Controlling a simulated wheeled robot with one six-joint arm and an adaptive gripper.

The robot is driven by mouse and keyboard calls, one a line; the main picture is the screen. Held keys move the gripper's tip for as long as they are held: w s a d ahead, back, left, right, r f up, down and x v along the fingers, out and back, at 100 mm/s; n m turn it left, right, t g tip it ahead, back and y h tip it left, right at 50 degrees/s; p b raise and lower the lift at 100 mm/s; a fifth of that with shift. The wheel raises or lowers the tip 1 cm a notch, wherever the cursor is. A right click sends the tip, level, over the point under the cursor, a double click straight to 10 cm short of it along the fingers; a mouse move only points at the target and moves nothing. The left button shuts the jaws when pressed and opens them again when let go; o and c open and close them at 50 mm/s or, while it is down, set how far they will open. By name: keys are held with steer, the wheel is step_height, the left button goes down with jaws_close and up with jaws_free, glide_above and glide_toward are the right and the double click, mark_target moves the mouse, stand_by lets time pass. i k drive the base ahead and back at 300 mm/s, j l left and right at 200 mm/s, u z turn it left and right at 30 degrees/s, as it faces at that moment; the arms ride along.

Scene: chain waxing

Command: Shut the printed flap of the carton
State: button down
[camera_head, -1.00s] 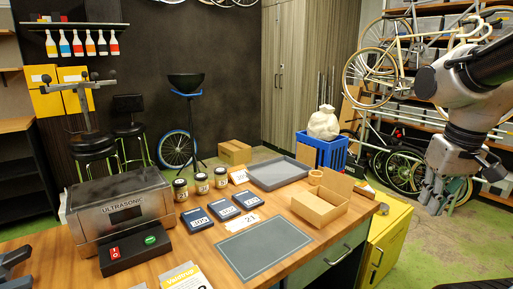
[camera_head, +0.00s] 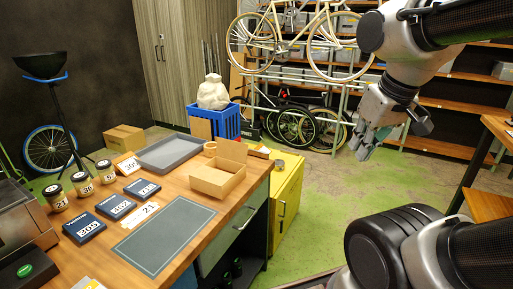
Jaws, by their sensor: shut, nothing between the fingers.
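The open carton (camera_head: 213,190) sits on the right end of the wooden workbench. Its flap (camera_head: 232,150) stands up at the back; no print on it can be made out. My gripper (camera_head: 363,152) is shut and empty. It hangs in the air to the right of the carton, pointing down, well apart from it and past the bench's right end.
A dark mat (camera_head: 165,236), several blue boxes and jars are further left. A yellow cabinet (camera_head: 285,200) stands at the bench's right end. Green floor is free to the right.

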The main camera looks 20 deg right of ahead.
mark_target(236, 152)
steer(key=i+l+z, duration=0.1)
steer(key=z, duration=0.4)
steer(key=i+l+z, duration=0.1)
steer(key=z, duration=0.4)
steer(key=i+z, duration=0.1)
steer(key=z, duration=0.4)
steer(key=i, duration=1.3)
steer(key=i+l, duration=0.15)
steer(key=i, duration=1.15)
steer(key=i+u, duration=0.1)
steer(key=i, duration=1.2)
steer(key=u, duration=0.4)
steer(key=i+u, duration=0.1)
steer(key=u, duration=0.35)
steer(key=l+u, duration=0.1)
steer(key=u, duration=0.75)
steer(key=l+u, duration=0.15)
steer(key=u, duration=2.55)
steer(key=i+j+u, duration=0.25)
steer(key=i, duration=0.4)
